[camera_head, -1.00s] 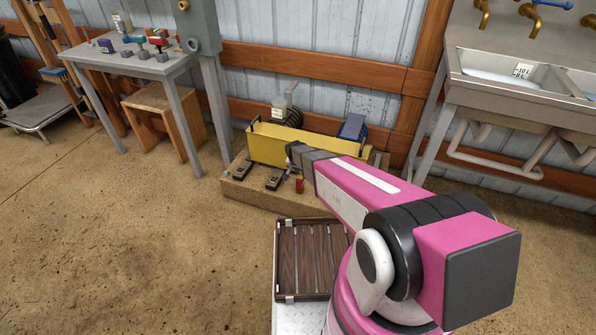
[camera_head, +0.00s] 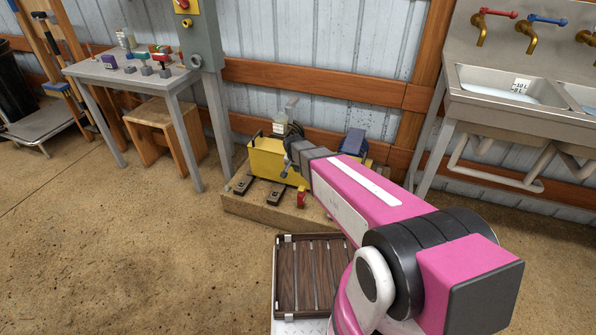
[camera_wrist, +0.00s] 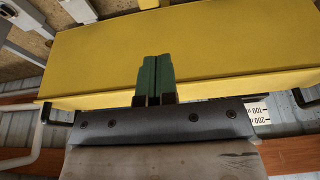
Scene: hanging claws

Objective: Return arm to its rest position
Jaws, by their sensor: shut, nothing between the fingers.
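My pink arm (camera_head: 365,190) reaches forward from the lower right in the head view. Its dark wrist end, with my gripper (camera_head: 287,166), is in front of a yellow box-shaped unit (camera_head: 264,158) and hides the unit's middle. In the wrist view, the two green fingers of my gripper (camera_wrist: 155,75) are pressed together with nothing between them. They overlap the broad yellow face of the unit (camera_wrist: 230,45). I cannot tell whether the fingers touch it.
The yellow unit stands on a low wooden platform (camera_head: 245,208) by the wall. A slatted dark tray (camera_head: 312,275) lies close below my arm. A sink bench (camera_head: 500,112) is at right, a small table (camera_head: 130,72) at left. Floor at left is clear.

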